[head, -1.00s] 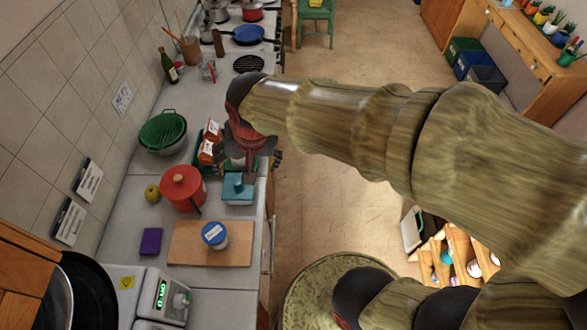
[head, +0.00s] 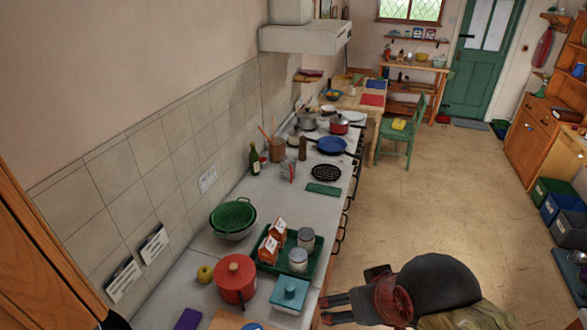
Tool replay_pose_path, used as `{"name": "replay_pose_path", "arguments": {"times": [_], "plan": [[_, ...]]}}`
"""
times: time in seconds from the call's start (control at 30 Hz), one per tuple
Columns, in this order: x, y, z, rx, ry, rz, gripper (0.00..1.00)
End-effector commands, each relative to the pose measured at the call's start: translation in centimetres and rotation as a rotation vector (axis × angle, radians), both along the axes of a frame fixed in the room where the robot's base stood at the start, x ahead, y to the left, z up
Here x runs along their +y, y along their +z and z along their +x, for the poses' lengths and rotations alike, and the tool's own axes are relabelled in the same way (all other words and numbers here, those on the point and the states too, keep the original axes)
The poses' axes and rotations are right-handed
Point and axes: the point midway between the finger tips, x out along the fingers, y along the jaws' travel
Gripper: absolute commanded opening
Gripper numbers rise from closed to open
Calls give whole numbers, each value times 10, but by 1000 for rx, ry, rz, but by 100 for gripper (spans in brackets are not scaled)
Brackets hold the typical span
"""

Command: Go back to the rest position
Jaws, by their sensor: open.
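My gripper (head: 334,309) is at the bottom of the head view, right of the counter's front edge, with its fingers pointing left. It is open, and nothing shows between its fingers. My arm comes in from the bottom right, mostly out of frame. The gripper appears apart from the green tray (head: 266,266) on the counter, which holds two lidded jars (head: 298,260) and orange-and-white packets (head: 268,250).
The counter also holds a red pot (head: 235,278), a teal box (head: 289,294), a green colander (head: 233,215) and a bottle (head: 254,159). A stove with a blue pan (head: 331,145) is farther back. A green chair (head: 400,134) stands beyond. The floor (head: 440,190) at centre right is open.

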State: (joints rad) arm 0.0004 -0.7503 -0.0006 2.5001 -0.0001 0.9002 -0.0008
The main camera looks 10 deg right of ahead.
Motion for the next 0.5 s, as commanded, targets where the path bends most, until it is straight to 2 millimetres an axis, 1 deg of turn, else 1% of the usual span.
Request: {"name": "replay_pose_path", "arguments": {"times": [0.03,0.17,0.3,0.5], "plan": [[0,-15,0,1,0,0,80],[0,-47,0,1,0,0,80],[0,-86,0,1,0,0,80],[0,-140,0,1,0,0,80]]}}
